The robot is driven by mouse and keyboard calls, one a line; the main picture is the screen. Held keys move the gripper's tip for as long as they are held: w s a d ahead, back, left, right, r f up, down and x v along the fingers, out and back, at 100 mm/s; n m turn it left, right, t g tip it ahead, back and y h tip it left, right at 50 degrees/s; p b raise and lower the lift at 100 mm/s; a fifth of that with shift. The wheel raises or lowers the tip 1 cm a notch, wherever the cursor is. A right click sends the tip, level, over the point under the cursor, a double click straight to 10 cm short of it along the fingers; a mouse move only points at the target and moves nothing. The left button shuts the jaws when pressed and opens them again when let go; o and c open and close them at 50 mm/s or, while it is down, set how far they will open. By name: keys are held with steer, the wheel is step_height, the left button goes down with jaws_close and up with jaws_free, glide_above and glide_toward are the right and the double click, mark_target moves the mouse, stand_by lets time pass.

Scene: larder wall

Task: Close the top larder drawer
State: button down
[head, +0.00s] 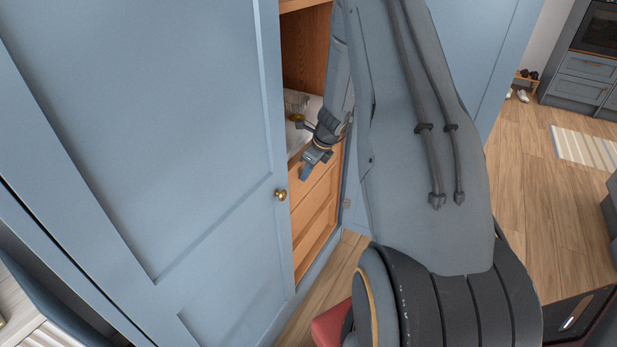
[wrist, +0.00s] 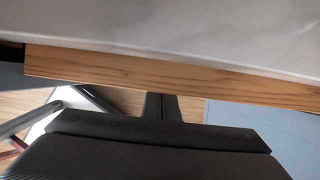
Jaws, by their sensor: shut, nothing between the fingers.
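The wooden larder drawers (head: 318,200) show in the head view as a stack of oak fronts inside the blue cupboard, partly hidden by the left door and my arm. The top drawer lies just below the pale marble worktop (head: 297,141); how far it stands out I cannot tell. My gripper (head: 305,171) is shut and empty, in front of the upper drawer area. In the wrist view my gripper's fingers (wrist: 161,107) are together, their tips at a wooden edge (wrist: 150,75) below the marble (wrist: 180,25). Whether they touch it I cannot tell.
A blue larder door (head: 150,130) with a brass knob (head: 280,195) fills the left of the head view, close to my gripper. Another blue door panel (head: 485,50) stands behind my arm. Wooden floor (head: 540,210) lies open at the right.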

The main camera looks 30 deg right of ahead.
steer(key=shift+w+a, duration=0.65)
steer(key=shift+w, duration=0.55)
steer(key=shift+w+a+r, duration=0.1)
steer(key=shift+w+r, duration=0.05)
steer(key=shift+s, duration=0.55)
steer(key=s+d+r+b, duration=0.1)
steer(key=s+d+r, duration=0.3)
steer(key=r, duration=0.5)
steer(key=shift+s+b, duration=0.3)
steer(key=shift+s, duration=0.9)
